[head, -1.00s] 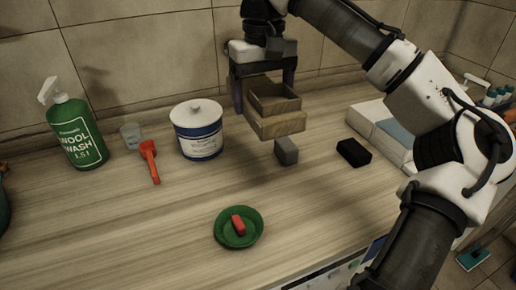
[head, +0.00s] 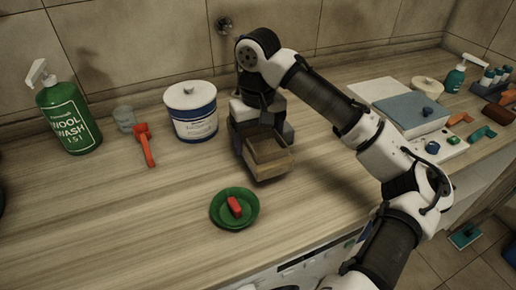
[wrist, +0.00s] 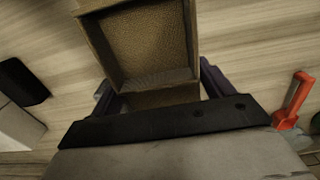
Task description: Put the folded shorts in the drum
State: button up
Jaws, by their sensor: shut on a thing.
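My gripper (head: 262,138) is shut on a brown open box (head: 268,160), low over the counter or on it; I cannot tell which. The box also shows in the wrist view (wrist: 148,45), between the dark fingers, with an empty-looking inside. A folded blue cloth (head: 405,108), possibly the shorts, lies at the right of the counter, well apart from my gripper, with a small blue item on it. The washing machine's front panel (head: 305,272) shows under the counter's front edge. Its drum is hidden.
A green dish (head: 222,216) with a red piece lies in front of the box. Small items crowd the right end. A black block (wrist: 22,82) shows in the wrist view.

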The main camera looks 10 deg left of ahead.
jog(key=shift+f, duration=1.8)
jog(key=o, duration=1.1)
jog(key=shift+f, duration=0.1)
